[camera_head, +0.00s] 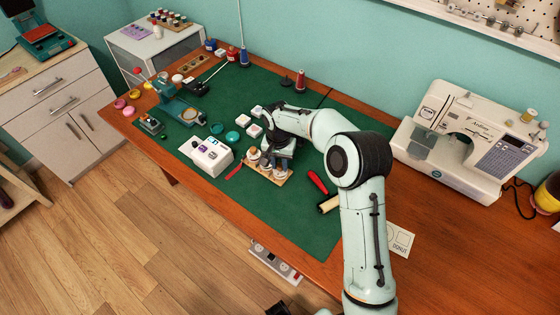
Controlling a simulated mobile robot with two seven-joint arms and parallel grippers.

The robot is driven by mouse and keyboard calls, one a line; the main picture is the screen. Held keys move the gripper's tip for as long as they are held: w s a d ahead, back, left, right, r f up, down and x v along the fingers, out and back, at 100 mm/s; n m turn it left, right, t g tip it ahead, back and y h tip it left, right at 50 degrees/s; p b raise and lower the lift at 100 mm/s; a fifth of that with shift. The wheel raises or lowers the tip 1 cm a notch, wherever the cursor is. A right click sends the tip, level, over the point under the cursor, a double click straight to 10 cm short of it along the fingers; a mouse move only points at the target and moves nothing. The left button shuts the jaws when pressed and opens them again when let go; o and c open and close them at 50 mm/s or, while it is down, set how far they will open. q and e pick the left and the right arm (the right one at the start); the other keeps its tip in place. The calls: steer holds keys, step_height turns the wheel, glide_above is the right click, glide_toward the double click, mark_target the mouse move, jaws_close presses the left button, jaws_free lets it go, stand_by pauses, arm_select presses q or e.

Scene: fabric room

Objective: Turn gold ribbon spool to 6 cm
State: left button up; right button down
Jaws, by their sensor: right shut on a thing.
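A small wooden stand (262,174) with several pale spools (254,155) sits near the front edge of the green mat. My right gripper (280,158) points down over the stand's right part and is shut on a spool there. The gripper and wrist hide most of that spool, so I cannot make out its gold colour or any length mark. My left gripper does not show.
A white box with buttons (211,156) stands left of the stand. A red-handled tool (318,182) lies to the right. A white sewing machine (466,140) stands far right. The green mat (300,222) is clear in front.

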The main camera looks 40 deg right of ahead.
steer(key=n+p, duration=0.1)
steer(key=n, duration=0.3)
steer(key=shift+n, duration=0.3)
steer(key=n, duration=0.4)
steer(key=shift+n+p, duration=0.3)
steer(key=shift+p, duration=0.1)
steer(key=n, duration=0.4)
steer(key=shift+r+t+p, duration=0.1)
steer(key=shift+t+p, duration=0.2)
steer(key=shift+p, duration=0.1)
steer(key=n+p, duration=0.1)
steer(key=n, duration=0.4)
steer(key=n+p, duration=0.1)
steer(key=n, duration=0.2)
steer(key=shift+n, duration=0.3)
steer(key=n+p, duration=0.1)
steer(key=n, duration=0.2)
steer(key=shift+n, duration=0.3)
steer(key=n+p, duration=0.1)
steer(key=n, duration=0.3)
steer(key=shift+p, duration=0.4)
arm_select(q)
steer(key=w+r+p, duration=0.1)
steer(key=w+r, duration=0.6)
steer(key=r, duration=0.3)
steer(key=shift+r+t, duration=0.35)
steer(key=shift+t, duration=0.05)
arm_select(e)
steer(key=shift+n, duration=1.8)
steer(key=shift+s, duration=0.1)
